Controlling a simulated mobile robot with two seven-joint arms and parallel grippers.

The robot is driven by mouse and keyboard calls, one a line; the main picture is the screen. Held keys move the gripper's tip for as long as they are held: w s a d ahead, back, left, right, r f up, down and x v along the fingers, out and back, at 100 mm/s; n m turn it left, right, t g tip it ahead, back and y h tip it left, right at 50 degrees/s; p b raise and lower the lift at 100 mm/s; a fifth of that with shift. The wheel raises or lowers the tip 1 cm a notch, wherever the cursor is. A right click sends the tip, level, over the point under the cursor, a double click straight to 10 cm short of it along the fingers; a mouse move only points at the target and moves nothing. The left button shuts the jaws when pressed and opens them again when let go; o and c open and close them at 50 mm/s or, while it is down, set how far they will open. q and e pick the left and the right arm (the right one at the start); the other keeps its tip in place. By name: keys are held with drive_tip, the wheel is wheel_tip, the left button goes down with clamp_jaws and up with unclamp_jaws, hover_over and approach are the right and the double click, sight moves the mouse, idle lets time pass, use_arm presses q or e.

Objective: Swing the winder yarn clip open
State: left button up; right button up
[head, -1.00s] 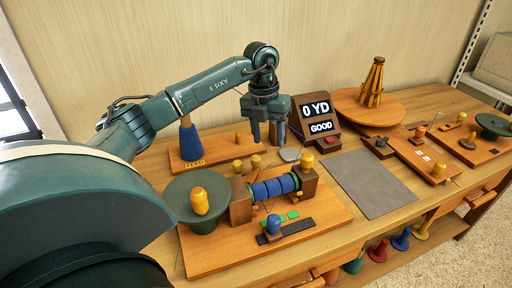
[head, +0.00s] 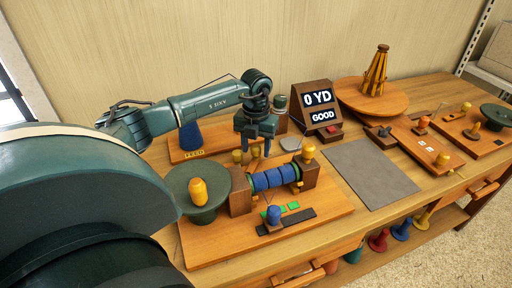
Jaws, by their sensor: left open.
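The winder (head: 262,230) is a wooden board with a blue-wound spool (head: 273,179) between two wooden posts. A dark green disc with a yellow knob (head: 198,192) is at its left end. A yellow knob (head: 307,151) tops the right post, and small yellow pegs (head: 238,156) stand behind the spool. I cannot tell which part is the yarn clip. My left gripper (head: 258,152) is open, pointing down just behind the spool, close to the yellow pegs; contact cannot be made out. My right gripper is not in view.
The FEED board (head: 180,157) with a blue cone (head: 190,137) is behind the winder. A counter (head: 318,107) reading 0 YD and GOOD stands behind right. A grey mat (head: 370,174) lies clear to the right. A round wooden stand (head: 374,103) is farther back.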

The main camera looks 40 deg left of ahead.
use_arm(q)
drive_tip(key=shift+f, duration=0.3)
drive_tip(key=shift+c, duration=0.5)
clamp_jaws()
